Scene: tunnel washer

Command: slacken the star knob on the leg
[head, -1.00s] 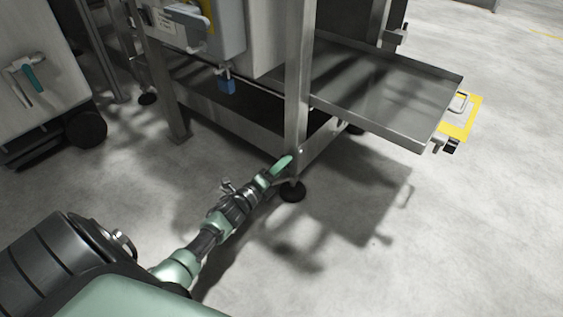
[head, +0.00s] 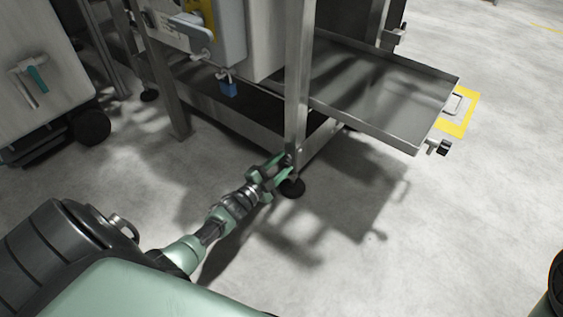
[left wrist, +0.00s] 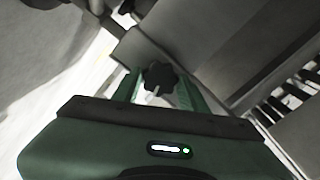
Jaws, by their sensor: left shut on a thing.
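The black star knob (left wrist: 160,76) shows in the left wrist view, on the machine's metal leg. My left gripper (head: 280,168) is at the lower part of that leg (head: 297,90), just above its round black foot (head: 292,188). In the left wrist view its two green fingers (left wrist: 158,90) stand on either side of the knob, and it is shut on it. In the head view the fingers largely hide the knob. My right gripper is not in view.
A metal tray (head: 375,90) juts out to the right of the leg, with a dark-ended fitting (head: 440,148) at its corner. A blue padlock-like block (head: 228,89) hangs under a grey box. A wheeled white cabinet (head: 45,65) stands at the left. The floor in front is clear.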

